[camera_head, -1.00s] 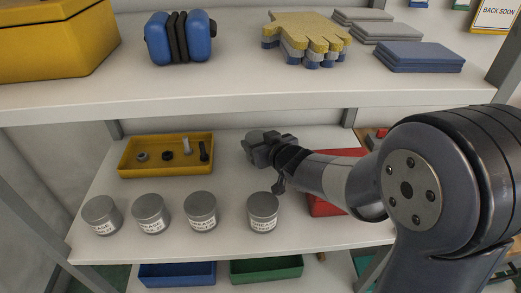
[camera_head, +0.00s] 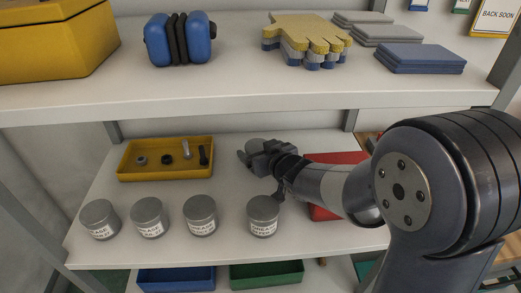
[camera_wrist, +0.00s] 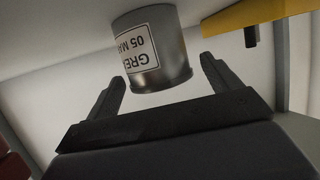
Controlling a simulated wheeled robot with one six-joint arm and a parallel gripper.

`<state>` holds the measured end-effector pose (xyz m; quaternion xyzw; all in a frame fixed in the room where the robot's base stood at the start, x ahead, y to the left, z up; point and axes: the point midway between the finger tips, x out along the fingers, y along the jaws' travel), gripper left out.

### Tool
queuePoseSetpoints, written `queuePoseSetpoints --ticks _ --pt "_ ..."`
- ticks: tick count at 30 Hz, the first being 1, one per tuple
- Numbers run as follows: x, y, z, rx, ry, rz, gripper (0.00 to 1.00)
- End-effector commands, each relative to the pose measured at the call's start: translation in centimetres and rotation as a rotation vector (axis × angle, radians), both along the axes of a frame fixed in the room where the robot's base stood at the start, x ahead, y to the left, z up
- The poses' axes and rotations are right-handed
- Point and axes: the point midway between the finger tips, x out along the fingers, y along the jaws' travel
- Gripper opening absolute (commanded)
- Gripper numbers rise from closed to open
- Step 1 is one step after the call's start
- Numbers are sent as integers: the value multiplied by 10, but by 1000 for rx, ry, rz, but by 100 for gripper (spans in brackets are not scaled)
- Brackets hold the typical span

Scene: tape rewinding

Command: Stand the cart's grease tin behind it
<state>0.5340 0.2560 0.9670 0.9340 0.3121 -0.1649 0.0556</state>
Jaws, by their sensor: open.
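A grey grease tin (camera_wrist: 155,48) with a white label shows upside down in the wrist view, against the shelf. My gripper (camera_wrist: 160,72) is open, with one finger on each side of the tin's near end and gaps between. In the head view my gripper (camera_head: 258,155) is at the back of the lower shelf, behind the rightmost front tin. A bit of this tin's grey lid (camera_head: 256,144) shows past it; the rest is hidden. Four front positions hold tins: one at left (camera_head: 100,220), one beside it (camera_head: 149,217), a third (camera_head: 200,215), and the rightmost (camera_head: 263,216), standing apart.
A yellow tray (camera_head: 124,172) with small hardware stands at the back left of the lower shelf. A red bin (camera_head: 325,213) is partly hidden behind my arm. The upper shelf (camera_head: 230,92) hangs above. Blue (camera_head: 176,278) and green (camera_head: 266,274) bins sit below.

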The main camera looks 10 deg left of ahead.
Motion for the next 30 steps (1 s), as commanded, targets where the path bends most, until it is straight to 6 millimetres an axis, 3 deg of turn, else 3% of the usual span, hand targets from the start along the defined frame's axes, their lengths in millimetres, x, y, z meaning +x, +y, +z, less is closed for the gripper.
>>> queuePoseSetpoints --ticks 5,21,30 --pt "-3 -2 6 0 -1 -1 85" --pt "-73 -56 39 1 0 -1 85" --pt "-90 -68 45 0 0 1 85"
